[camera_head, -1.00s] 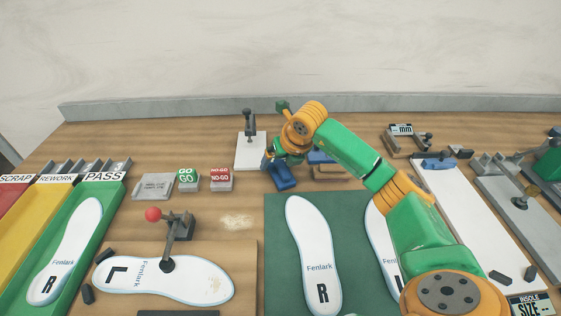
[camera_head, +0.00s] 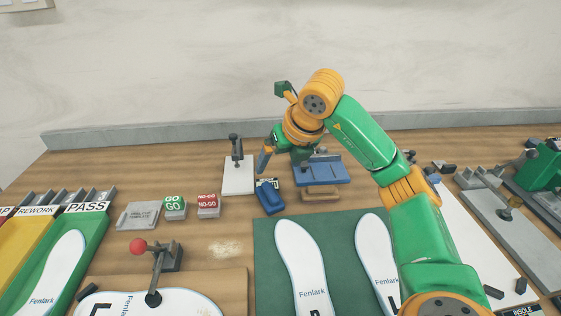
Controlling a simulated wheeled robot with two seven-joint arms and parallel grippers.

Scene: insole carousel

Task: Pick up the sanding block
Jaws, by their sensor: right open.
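A tan block (camera_head: 321,194), probably the sanding block, shows at the front edge of a blue flat-topped piece (camera_head: 321,173) behind the green mat. Whether the two are one thing or separate I cannot tell. My right gripper (camera_head: 281,160) is open and empty, above the bench. It hangs to the left of the blue flat-topped piece and behind a small blue tool (camera_head: 270,198). It appears apart from both. My right wrist hides part of the area behind the blue flat-topped piece. My left gripper is out of view.
A white plate with a dark clamp (camera_head: 238,176) stands left of the gripper. GO (camera_head: 174,208) and NO-GO (camera_head: 208,206) blocks are further left. Insoles lie on the green mat (camera_head: 265,260). A grey wall edge runs behind.

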